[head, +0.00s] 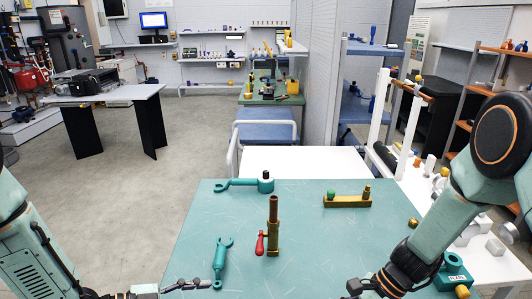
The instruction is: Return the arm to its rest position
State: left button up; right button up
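My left arm comes in from the lower left. Its dark gripper (187,286) is low at the table's front edge, close to the lower end of a small teal wrench (221,262); I cannot tell whether they touch. My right arm comes in from the right and bends down to its dark gripper (362,288) over the table's front right part. Nothing is visibly held in either gripper, but the fingers are too small and cut off to judge their opening. The teal table top (310,240) lies between the two arms.
An upright brass valve (274,225) with a red handle (260,243) stands mid-table. Open floor lies left.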

pick_arm(q)
jog(key=s+a+f+n+g+y+b, duration=0.1)
jog(key=s+f+n+y+b, duration=0.3)
jog(key=f, duration=0.6)
jog(key=s+a+f+n+y+b, duration=0.1)
jog(key=s+f+n+y+b, duration=0.35)
jog(key=f, duration=0.65)
jog(key=s+a+f+n+g+y+b, duration=0.2)
jog(key=s+a+f+n+b, duration=0.1)
jog(key=s, duration=0.5)
jog(key=s+a+f+n+g+y+b, duration=0.2)
jog(key=s+a+f+n+b, duration=0.2)
jog(key=s+f+n, duration=0.2)
jog(key=shift+s+a+g, duration=0.15)
jog(key=shift+s+g, duration=0.25)
jog(key=shift+s, duration=0.85)
pick_arm(e)
jog(key=s+d+f+n+t+h, duration=0.1)
jog(key=s+d+f+n+h, duration=0.2)
jog(key=s+f+n, duration=0.4)
jog(key=s+d+f+n+t+h, duration=0.1)
jog(key=s+d+f+n+h, duration=0.2)
jog(key=s+f+n, duration=0.5)
jog(key=s+f, duration=0.7)
jog(key=s, duration=0.1)
jog(key=shift+s+h, duration=0.2)
jog(key=shift+h, duration=0.1)
